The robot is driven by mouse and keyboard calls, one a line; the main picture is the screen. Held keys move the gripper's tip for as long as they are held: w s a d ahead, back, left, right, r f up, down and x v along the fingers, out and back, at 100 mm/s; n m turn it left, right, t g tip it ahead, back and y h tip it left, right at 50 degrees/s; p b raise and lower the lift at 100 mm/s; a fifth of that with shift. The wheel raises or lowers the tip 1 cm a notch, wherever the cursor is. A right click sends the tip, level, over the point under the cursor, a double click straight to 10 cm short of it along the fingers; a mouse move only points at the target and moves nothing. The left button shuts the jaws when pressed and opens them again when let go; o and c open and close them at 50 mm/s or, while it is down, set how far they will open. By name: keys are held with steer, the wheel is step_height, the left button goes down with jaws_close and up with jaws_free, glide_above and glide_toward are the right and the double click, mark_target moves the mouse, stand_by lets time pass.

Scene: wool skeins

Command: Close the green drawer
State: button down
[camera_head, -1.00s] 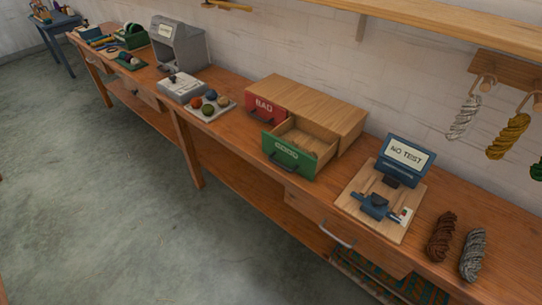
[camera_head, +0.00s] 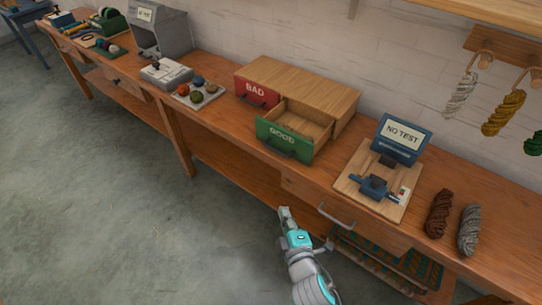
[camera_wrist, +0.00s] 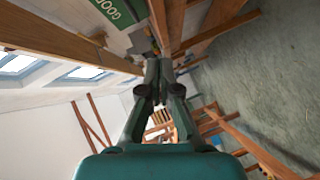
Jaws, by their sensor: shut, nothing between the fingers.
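The green drawer (camera_head: 284,141), labelled GOOD, is pulled out of the wooden drawer box (camera_head: 318,86) on the bench. It looks empty inside. In the wrist view, part of its green front (camera_wrist: 121,10) shows at the top. The red drawer (camera_head: 257,93), labelled BAD, is shut beside it on the left. My gripper (camera_head: 284,210) is in front of the bench, below and apart from the green drawer. Its fingers are shut with nothing between them, and they also show in the wrist view (camera_wrist: 159,68).
A test stand (camera_head: 402,138) reading NO TEST stands right of the drawer box. Brown (camera_head: 438,213) and grey (camera_head: 469,230) skeins lie further right. A tray of wool balls (camera_head: 200,97) lies left. A bench drawer handle (camera_head: 336,217) juts out near my gripper. Open floor lies in front.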

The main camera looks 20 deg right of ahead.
steer(key=shift+n+h, duration=0.5)
steer(key=shift+n, duration=0.3)
steer(key=shift+w+d+r+x, duration=0.15)
steer(key=shift+r+x, duration=0.65)
steer(key=shift+x, duration=2.45)
steer(key=shift+w+d+r+x, duration=0.1)
steer(key=shift+r+x, duration=0.65)
steer(key=shift+x, duration=2.45)
steer(key=shift+w+d+r+x, duration=0.15)
steer(key=shift+r+x, duration=0.65)
steer(key=shift+x, duration=2.45)
